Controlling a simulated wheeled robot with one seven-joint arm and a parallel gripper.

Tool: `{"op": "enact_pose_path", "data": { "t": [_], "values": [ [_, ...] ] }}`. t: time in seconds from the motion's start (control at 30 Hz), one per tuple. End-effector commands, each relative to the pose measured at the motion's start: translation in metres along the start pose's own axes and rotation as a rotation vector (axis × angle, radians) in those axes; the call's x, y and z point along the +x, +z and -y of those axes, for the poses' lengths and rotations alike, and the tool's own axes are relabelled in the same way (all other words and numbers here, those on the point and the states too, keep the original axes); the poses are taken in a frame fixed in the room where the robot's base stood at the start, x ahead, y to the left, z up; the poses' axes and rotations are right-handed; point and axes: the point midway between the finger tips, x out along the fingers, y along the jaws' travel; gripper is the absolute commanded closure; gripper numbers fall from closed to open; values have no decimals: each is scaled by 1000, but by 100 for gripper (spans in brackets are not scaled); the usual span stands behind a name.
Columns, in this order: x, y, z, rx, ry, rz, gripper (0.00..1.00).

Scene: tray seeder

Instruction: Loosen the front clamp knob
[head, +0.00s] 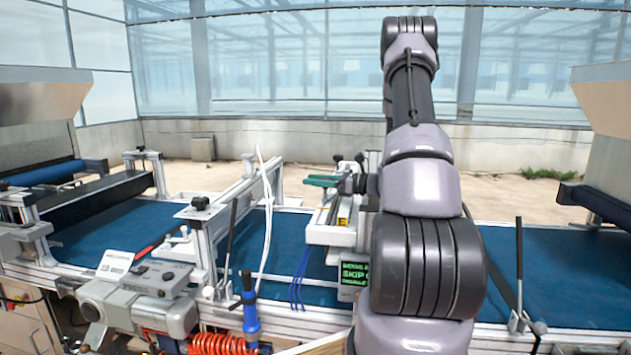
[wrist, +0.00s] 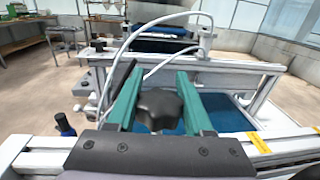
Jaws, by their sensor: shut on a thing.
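The black lobed clamp knob (wrist: 160,108) sits between my gripper's two green fingers in the wrist view, close to the palm. My gripper (wrist: 160,76) is shut on it, with one finger on each side and the tips reaching past it. In the head view my gripper (head: 321,181) is small, its green fingers pointing left above the white frame over the blue conveyor. I cannot make out the held knob there, nor how far it is turned.
The blue conveyor (head: 112,238) runs across below. White hoses (head: 266,200) rise left of my gripper. A clamp post with a black knob (head: 200,203) and a blue-handled tool (head: 250,312) stand further left. A small display (head: 355,273) is below. My arm blocks the centre right.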

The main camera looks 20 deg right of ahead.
Motion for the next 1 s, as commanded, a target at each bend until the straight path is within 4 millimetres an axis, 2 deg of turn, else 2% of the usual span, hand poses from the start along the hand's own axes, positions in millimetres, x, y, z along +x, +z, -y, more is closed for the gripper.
{"op": "enact_pose_path", "data": {
  "t": [0.5,1.0],
  "values": [
    [-2,-1,-9,-1,297,-1,100],
    [-2,0,-11,0,343,-1,100]
  ]
}}
